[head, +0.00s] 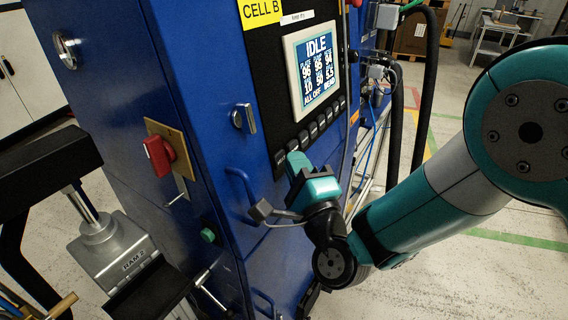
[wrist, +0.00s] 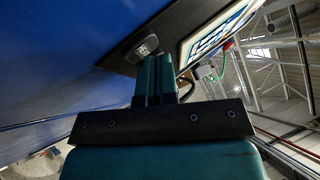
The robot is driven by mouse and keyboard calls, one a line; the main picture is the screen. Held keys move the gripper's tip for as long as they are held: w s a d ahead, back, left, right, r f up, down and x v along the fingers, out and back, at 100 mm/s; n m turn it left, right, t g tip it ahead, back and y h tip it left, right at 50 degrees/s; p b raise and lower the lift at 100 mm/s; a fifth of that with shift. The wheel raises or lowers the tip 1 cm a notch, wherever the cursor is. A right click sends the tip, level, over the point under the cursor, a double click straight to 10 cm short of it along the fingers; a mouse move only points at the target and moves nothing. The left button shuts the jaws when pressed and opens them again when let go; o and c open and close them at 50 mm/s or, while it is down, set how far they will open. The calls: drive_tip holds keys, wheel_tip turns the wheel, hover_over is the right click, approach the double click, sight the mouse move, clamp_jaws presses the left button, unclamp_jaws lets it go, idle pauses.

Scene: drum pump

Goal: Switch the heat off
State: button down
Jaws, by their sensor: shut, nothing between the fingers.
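The blue machine (head: 190,60) carries a black control panel with a display (head: 316,62). The display shows IDLE at the top, rows of numbers, and what looks like ALL OFF at the bottom left. A row of dark push buttons (head: 313,129) runs below the display; their labels are too small to read. My gripper (head: 293,158) is shut and empty, with its fingertips at the lower left end of this row. In the wrist view, the closed fingers (wrist: 155,70) point at a button with a small light label (wrist: 145,48). I cannot tell whether they touch it.
A red rotary switch (head: 159,156) on a yellow plate, a silver latch (head: 243,118) and a green button (head: 208,235) are on the machine's front. A grey RAM 2 unit (head: 112,245) stands at the left. Black hoses (head: 428,80) hang to the right. Open floor lies at the right.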

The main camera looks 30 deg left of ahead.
drive_tip(key=shift+s+f, duration=0.1)
drive_tip(key=shift+s, duration=0.05)
drive_tip(key=shift+d+b, duration=0.5)
drive_tip(key=shift+b, duration=0.15)
drive_tip(key=d+b, duration=0.2)
drive_tip(key=b, duration=0.1)
drive_tip(key=d+r+b, duration=0.1)
drive_tip(key=d+b, duration=0.2)
drive_tip(key=b, duration=0.1)
drive_tip(key=shift+s+r, duration=0.1)
drive_tip(key=shift+s, duration=0.05)
idle(0.6)
